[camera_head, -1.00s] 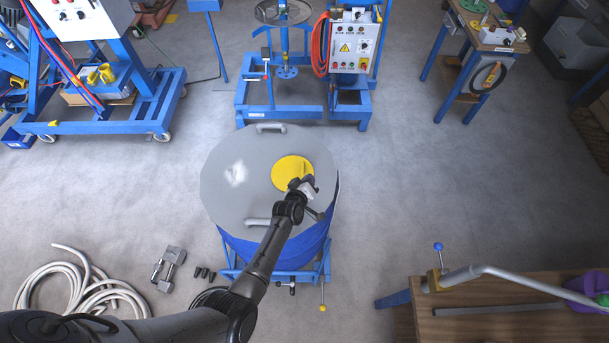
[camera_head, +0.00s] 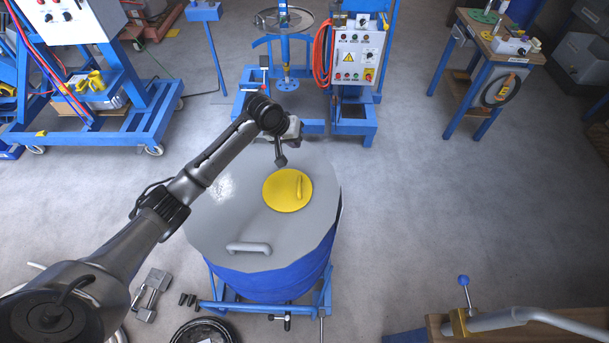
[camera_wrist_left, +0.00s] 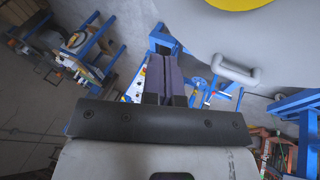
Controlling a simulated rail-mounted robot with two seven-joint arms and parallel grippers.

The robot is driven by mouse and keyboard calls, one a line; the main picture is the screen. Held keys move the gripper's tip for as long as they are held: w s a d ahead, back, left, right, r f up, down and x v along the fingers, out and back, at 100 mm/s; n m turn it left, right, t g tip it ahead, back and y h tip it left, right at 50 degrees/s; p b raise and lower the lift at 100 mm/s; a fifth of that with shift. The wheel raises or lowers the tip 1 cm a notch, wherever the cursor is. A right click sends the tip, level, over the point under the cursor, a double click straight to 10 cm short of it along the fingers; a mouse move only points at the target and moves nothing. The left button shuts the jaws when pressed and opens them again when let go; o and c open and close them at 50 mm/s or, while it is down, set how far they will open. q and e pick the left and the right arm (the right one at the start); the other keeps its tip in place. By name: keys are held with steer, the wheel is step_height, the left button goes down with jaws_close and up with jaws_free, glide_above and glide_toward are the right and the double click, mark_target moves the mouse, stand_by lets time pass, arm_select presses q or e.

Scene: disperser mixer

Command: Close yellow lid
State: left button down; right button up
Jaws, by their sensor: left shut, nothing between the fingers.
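The round yellow lid (camera_head: 283,192) with a raised yellow handle lies flat on the grey top (camera_head: 225,222) of the blue drum (camera_head: 275,282). Part of its edge shows at the top of the left wrist view (camera_wrist_left: 235,3). My left gripper (camera_head: 281,160) is beyond the lid, above the far part of the drum top, apart from the lid and its handle. Its fingers are together with nothing between them, as the left wrist view shows (camera_wrist_left: 163,40). My right gripper is in no view.
A grey handle (camera_head: 249,248) sits on the near part of the drum top; another shows in the left wrist view (camera_wrist_left: 235,72). The blue mixer stand with its control box (camera_head: 356,58) is behind the drum. A wooden bench (camera_head: 445,330) is at the lower right.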

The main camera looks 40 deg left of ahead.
mark_target(299, 183)
arm_select(q)
steer(key=s+f+n+g, duration=0.2)
steer(key=s+g, duration=0.1)
steer(key=s, duration=0.2)
steer(key=x, duration=1.3)
steer(key=shift+w+a+f, duration=0.15)
steer(key=shift+w+f, duration=0.1)
steer(key=shift+f, duration=0.05)
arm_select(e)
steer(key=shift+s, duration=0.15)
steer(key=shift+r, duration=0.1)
